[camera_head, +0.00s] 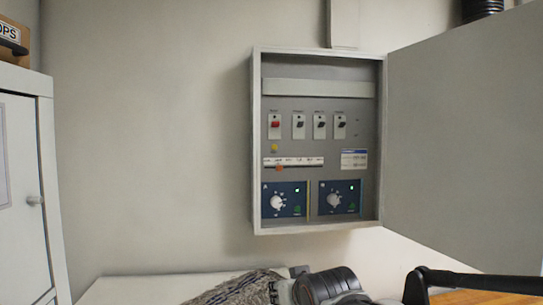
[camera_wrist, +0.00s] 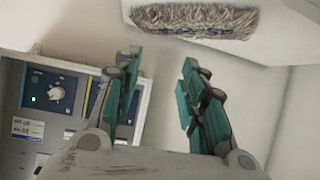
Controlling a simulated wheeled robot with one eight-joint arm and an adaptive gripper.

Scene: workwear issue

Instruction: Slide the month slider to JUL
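The month slider is a white strip (camera_head: 305,161) with small dark marks inside the open grey wall cabinet. An orange-red knob (camera_head: 279,167) sits on it, left of its middle. The month labels are too small to read. In the wrist view my gripper (camera_wrist: 163,65) is open and empty, its two green-padded fingers well apart. Part of the cabinet panel shows upside down to its left, with a blue dial module (camera_wrist: 56,90) and a white label (camera_wrist: 28,128). The slider is not visible there. My fingers are not visible in the head view.
The cabinet holds a row of switches (camera_head: 298,125), a yellow button (camera_head: 274,148) and two blue dial modules (camera_head: 285,200). Its door (camera_head: 465,135) stands open to the right. A shaggy grey mop head (camera_head: 232,289) lies on a white surface (camera_head: 140,289) below. A white locker (camera_head: 20,185) stands left.

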